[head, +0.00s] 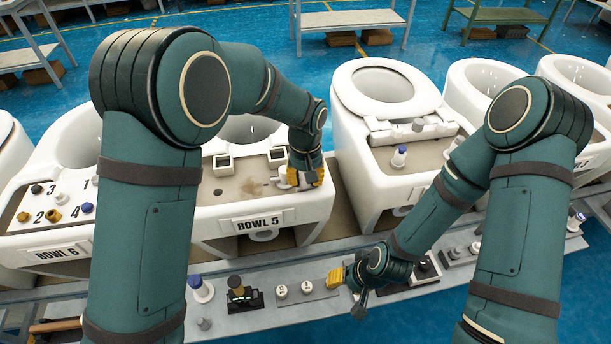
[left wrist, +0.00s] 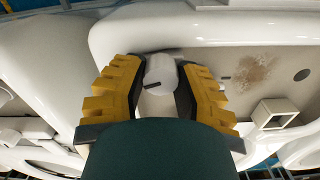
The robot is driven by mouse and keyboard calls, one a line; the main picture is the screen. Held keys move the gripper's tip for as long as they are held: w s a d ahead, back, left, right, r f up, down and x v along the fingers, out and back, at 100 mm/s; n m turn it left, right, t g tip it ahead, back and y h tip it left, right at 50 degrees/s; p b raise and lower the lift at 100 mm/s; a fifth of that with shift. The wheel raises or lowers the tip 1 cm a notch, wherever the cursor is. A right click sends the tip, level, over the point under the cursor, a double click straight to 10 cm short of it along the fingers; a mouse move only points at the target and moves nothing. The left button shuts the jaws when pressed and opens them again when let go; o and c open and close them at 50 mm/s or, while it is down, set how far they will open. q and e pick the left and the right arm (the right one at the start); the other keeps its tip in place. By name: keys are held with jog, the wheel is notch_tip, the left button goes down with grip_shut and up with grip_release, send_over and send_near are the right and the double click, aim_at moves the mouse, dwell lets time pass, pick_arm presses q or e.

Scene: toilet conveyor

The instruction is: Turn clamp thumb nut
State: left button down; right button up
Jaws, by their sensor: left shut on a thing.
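My left gripper (head: 300,178) is at the right side of the deck of the toilet marked BOWL 5 (head: 205,228). In the left wrist view, its yellow-padded fingers (left wrist: 160,92) stand on both sides of a white cylindrical part (left wrist: 160,70) with a small dark mark and are shut on it. The fingers partly cover this part in the head view. I cannot tell for certain that it is the clamp thumb nut. My right gripper (head: 345,290) is over the front rail, by small white round parts; its finger gap is unclear.
The front rail (head: 240,322) carries a blue-topped white part (head: 200,288), a black fixture (head: 243,294) and other small parts. BOWL 6 (head: 60,250) stands at left, another toilet (head: 385,95) at right. Two square white frames (head: 223,166) stand on the BOWL 5 deck.

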pick_arm(q)
jog(key=shift+w+n, duration=0.1)
jog(key=shift+n, duration=0.5)
jog(key=c, duration=0.6)
grip_release()
notch_tip(320, 180, up, 12)
dwell(0.5)
